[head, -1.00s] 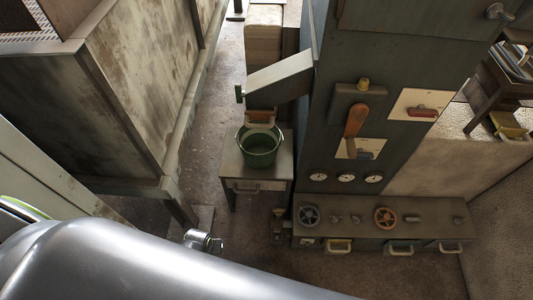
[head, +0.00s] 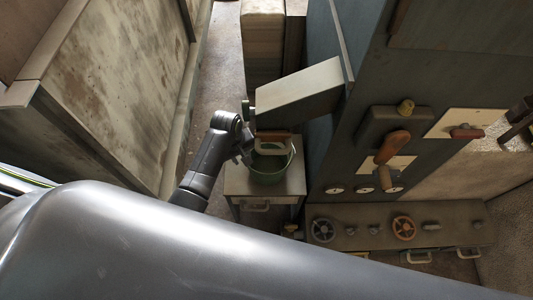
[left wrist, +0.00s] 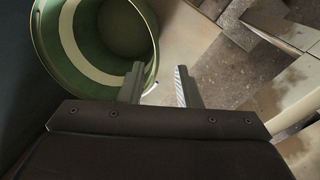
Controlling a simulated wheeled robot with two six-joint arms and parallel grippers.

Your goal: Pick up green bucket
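The green bucket (head: 267,170) stands on a small table (head: 234,181) under a slanted grey panel, with part of its top hidden in the head view. In the left wrist view the open green bucket (left wrist: 122,32) fills the upper left, with a pale band. My left gripper (head: 247,152) is at the bucket's left side in the head view. In the wrist view my left gripper (left wrist: 160,84) has its two fingers apart. One finger overlaps the bucket's edge and the other is outside it. A short white piece shows between them; I cannot tell contact. My right gripper is out of view.
The slanted panel (head: 299,92) hangs close above the bucket. A dark control cabinet (head: 330,150) with levers and gauges stands to the right, with a low handwheel bench (head: 375,217) before it. A large stained box (head: 110,90) stands on the left, with a narrow floor gap between.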

